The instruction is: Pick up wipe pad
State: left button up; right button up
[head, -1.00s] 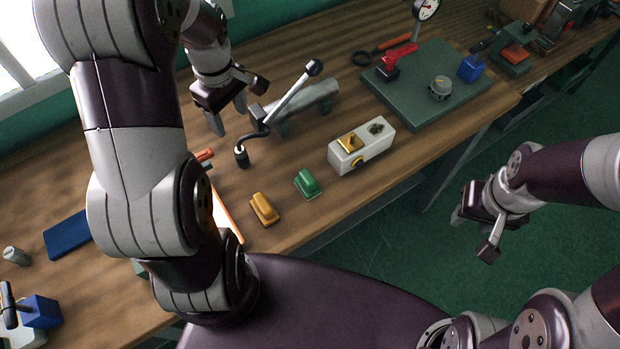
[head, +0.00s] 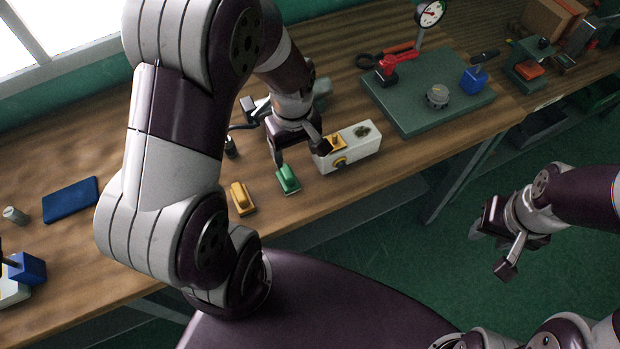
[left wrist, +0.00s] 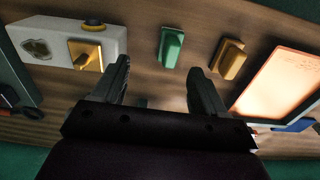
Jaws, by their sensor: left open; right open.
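I cannot tell for certain which object is the wipe pad. A green block with a raised grip (head: 288,179) and a yellow one like it (head: 243,198) lie near the table's front edge. A flat blue pad (head: 70,199) lies further left. My left gripper (head: 300,153) is open and empty, above the table by the green block and the white box. In the left wrist view the green block (left wrist: 171,47) shows just beyond and between the fingertips, with the yellow block (left wrist: 228,60) to its right. My right gripper (head: 492,250) is open and empty, off the table over the floor.
The white box (head: 362,145) with a yellow fitting stands right of the green block. A dark green plate (head: 410,118) holds a dial gauge (head: 430,14) and a blue block (head: 474,80). A glowing panel (left wrist: 280,85) shows in the left wrist view. Bare wood lies around the blue pad.

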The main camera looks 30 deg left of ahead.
aim_at(289, 172)
pick_arm(q)
jog(key=a+f, duration=0.1)
jog(key=f, duration=0.1)
jog(key=a+f, duration=0.3)
jog(key=shift+s+f, duration=0.3)
jog(key=shift+s, duration=0.1)
jog(key=f, duration=0.1)
jog(key=d+f, duration=0.1)
jog(key=f, duration=0.1)
jog(key=d+f, duration=0.1)
jog(key=f, duration=0.1)
jog(key=shift+a+f, duration=0.2)
jog(key=shift+a, duration=0.15)
jog(key=shift+s+d+r, duration=0.1)
jog(key=shift+d, duration=0.2)
jog(key=c, duration=1)
jog(key=shift+c, duration=1)
jog(key=shift+a, duration=0.15)
pick_arm(e)
jog(key=a, duration=0.1)
jog(key=a+r, duration=0.1)
jog(key=shift+s+a, duration=0.2)
jog(key=shift+a, duration=0.2)
